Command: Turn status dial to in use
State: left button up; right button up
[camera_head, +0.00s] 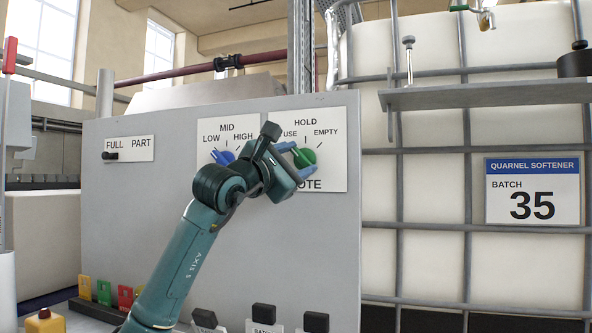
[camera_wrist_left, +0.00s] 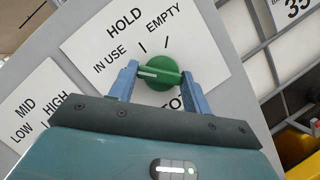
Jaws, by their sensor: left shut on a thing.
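The status dial is a green knob (camera_head: 309,157) on a white label plate marked HOLD, USE and EMPTY, with a lower word ending in OTE. In the left wrist view the dial (camera_wrist_left: 161,76) sits between the two blue fingers of my left gripper (camera_wrist_left: 160,84). The gripper is shut on the ends of the dial's raised bar. The bar's white mark is at its left end, turned roughly toward IN USE; the tick for IN USE is hidden by a finger. In the head view my left gripper (camera_head: 296,160) reaches the panel from below left. My right gripper is not in view.
A blue dial (camera_head: 224,157) marked LOW, MID and HIGH is close left of my wrist. A black FULL/PART switch (camera_head: 110,156) is farther left. A grey shelf (camera_head: 480,95) and a caged white tank (camera_head: 430,200) stand at right. Coloured tags (camera_head: 104,292) line the lower left.

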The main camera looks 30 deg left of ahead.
pick_arm(q)
jog(key=shift+a+r+n, duration=0.1)
jog(key=shift+n, duration=0.2)
jog(key=shift+y, duration=0.3)
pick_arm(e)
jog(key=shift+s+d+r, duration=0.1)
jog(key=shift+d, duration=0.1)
pick_arm(q)
jog(key=o, duration=0.9)
jog(key=shift+o, duration=0.2)
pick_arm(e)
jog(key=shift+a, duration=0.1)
